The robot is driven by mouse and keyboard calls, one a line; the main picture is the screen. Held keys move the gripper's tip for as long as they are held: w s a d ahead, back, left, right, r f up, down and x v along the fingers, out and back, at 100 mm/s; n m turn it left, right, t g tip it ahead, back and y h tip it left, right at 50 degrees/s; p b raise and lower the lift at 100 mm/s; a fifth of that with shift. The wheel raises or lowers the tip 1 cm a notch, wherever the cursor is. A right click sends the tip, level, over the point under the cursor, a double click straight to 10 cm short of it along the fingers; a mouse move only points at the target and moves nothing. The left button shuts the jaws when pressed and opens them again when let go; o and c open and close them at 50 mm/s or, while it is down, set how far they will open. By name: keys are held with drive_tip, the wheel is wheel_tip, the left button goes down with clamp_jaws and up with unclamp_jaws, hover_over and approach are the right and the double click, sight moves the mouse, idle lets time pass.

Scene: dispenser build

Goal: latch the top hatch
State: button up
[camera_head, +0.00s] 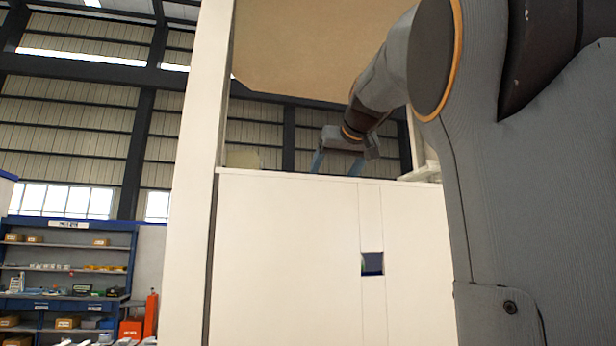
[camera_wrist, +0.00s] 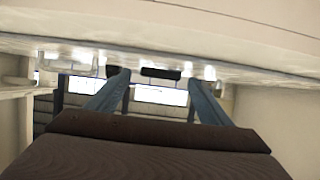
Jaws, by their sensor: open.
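The dispenser is a tall white cabinet (camera_head: 285,260) in the head view, with an open bay above its front panel. A tan panel (camera_head: 310,45) hangs across the top of the bay; I cannot tell for sure whether it is the top hatch. My gripper (camera_head: 335,170) is inside the bay, its blue fingers pointing down near the upper edge of the front panel. In the wrist view my gripper (camera_wrist: 158,80) has its fingers apart with nothing between them. A pale panel (camera_wrist: 170,35) crosses above the fingertips. No latch is clearly visible.
The white post (camera_head: 190,170) bounds the bay on the left. A small square opening (camera_head: 372,263) is in the front panel. Blue shelving (camera_head: 70,265) with boxes stands far left. My arm covers the right side.

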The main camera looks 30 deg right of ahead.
drive_tip(key=shift+w+d+f, duration=0.1)
drive_tip(key=shift+w+f, duration=0.15)
drive_tip(key=shift+w, duration=0.25)
drive_tip(key=c, duration=1)
drive_tip(key=shift+c, duration=0.2)
